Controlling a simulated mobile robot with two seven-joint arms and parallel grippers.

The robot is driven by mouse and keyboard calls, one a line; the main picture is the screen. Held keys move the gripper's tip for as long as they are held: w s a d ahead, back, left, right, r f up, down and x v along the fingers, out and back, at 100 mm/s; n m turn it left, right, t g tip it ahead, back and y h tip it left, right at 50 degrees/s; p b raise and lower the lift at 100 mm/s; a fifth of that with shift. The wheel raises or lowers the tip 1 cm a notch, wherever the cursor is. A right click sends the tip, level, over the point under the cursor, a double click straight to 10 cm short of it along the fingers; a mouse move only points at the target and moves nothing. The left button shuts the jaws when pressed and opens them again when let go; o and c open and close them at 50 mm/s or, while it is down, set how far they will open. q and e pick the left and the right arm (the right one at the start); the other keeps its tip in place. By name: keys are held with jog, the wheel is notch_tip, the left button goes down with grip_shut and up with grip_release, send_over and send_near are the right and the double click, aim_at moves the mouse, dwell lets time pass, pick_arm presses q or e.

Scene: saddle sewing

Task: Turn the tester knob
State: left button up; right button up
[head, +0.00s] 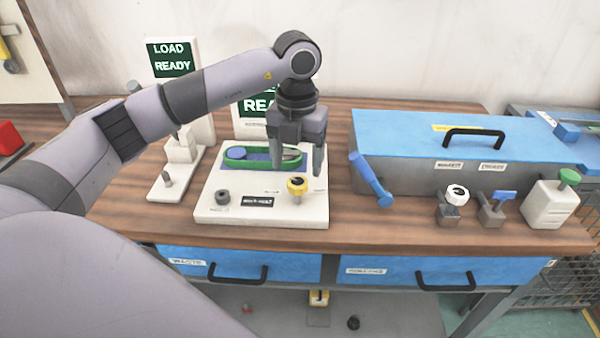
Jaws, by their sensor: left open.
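The white tester box (255,215) stands on the wooden bench, with a green-rimmed oval recess (236,164) on top. I cannot read which one is labelled as the tester knob. My left gripper (298,168) points down, open and empty, above and slightly behind the yellow knob. It looks apart from the knob, though the height gap is hard to tell. My right gripper is out of view.
A sign reading "LOAD READY" (172,59) stands behind a white fixture (166,184) on the left. A second sign is partly hidden by my arm. A blue-lidded box (400,135) with a black handle, a blue lever (371,180) and small tools stand on the right.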

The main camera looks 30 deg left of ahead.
aim_at(298, 180)
pick_arm(q)
jog(key=shift+f, duration=2.1)
jog(key=c, duration=1.1)
jog(key=shift+o, duration=0.2)
